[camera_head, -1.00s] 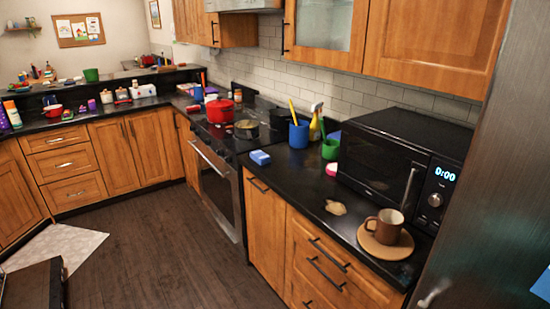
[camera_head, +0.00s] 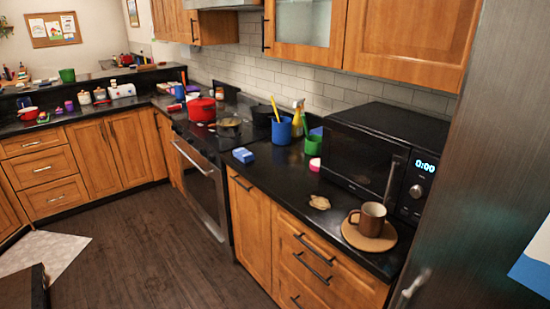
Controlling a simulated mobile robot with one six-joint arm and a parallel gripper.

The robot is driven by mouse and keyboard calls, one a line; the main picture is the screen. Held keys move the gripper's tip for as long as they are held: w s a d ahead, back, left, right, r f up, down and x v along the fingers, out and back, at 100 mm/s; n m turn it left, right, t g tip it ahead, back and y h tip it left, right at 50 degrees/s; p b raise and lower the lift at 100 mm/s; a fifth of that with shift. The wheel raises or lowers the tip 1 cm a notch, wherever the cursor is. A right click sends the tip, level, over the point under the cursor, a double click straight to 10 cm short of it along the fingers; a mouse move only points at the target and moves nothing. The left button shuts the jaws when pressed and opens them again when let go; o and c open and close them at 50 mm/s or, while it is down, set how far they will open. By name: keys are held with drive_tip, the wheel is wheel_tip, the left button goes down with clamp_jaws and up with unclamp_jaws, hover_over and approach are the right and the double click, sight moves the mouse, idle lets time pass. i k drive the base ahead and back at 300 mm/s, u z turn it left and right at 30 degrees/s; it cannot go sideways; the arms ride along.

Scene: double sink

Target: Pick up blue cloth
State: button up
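A small blue item with a paler side (camera_head: 243,155) lies on the black counter just right of the stove. It looks like a folded cloth or a sponge, too small to tell which. No other blue cloth is clear to me. My gripper is not in view, so its opening cannot be seen.
The black counter holds a beige crumpled item (camera_head: 320,202), a brown mug (camera_head: 371,218) on a round board (camera_head: 350,236), a blue cup (camera_head: 281,131) with utensils and a microwave (camera_head: 365,155). A fridge (camera_head: 490,190) stands close at right. The wooden floor (camera_head: 150,240) is open.

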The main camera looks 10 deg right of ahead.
sight(244, 156)
drive_tip(key=u, duration=1.15)
drive_tip(key=i, duration=1.2)
drive_tip(key=z, duration=0.3)
